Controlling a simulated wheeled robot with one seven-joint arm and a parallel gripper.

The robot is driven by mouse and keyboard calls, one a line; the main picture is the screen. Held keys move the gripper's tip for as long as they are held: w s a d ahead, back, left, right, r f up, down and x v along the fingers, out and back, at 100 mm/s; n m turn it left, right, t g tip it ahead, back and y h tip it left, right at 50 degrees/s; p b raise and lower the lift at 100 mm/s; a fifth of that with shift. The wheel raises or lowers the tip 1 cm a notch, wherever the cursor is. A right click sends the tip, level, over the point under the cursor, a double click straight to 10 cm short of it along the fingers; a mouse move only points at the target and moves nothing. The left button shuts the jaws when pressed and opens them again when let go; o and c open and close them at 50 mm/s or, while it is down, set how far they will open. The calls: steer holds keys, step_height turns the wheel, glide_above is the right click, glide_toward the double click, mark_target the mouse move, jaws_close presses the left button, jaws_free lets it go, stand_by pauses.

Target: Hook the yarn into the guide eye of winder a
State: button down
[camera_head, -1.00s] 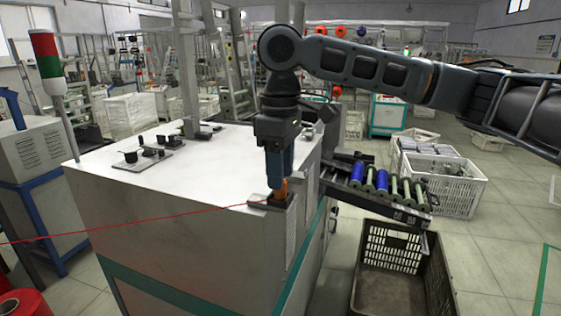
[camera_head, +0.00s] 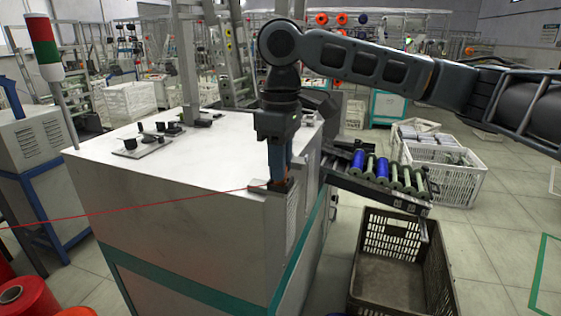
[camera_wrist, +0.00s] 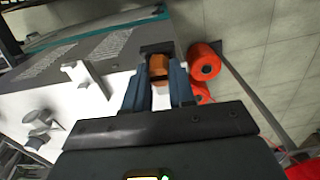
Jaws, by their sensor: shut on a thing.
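The red yarn (camera_head: 130,208) runs taut from the left edge of the head view to my gripper (camera_head: 279,184) at the corner of the white winder cabinet (camera_head: 185,203). My gripper points down and is shut on a small orange-brown piece, where the yarn seems to end. The wrist view shows this orange piece (camera_wrist: 158,66) between the fingers of my gripper (camera_wrist: 160,75). A dark plate (camera_wrist: 157,48) lies right by the fingertips. The guide eye cannot be made out clearly, and whether the yarn sits in it cannot be told.
A sloping rack (camera_head: 378,177) with blue and green bobbins stands right of the cabinet. A dark open crate (camera_head: 390,285) is on the floor below it. White crates (camera_head: 440,168) stand further right. Red spools (camera_head: 30,298) are at the lower left. Small black fittings (camera_head: 150,140) are on the cabinet top.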

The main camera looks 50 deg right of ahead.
steer(key=shift+r+p, duration=2.3)
steer(key=shift+r, duration=0.05)
steer(key=shift+f, duration=0.1)
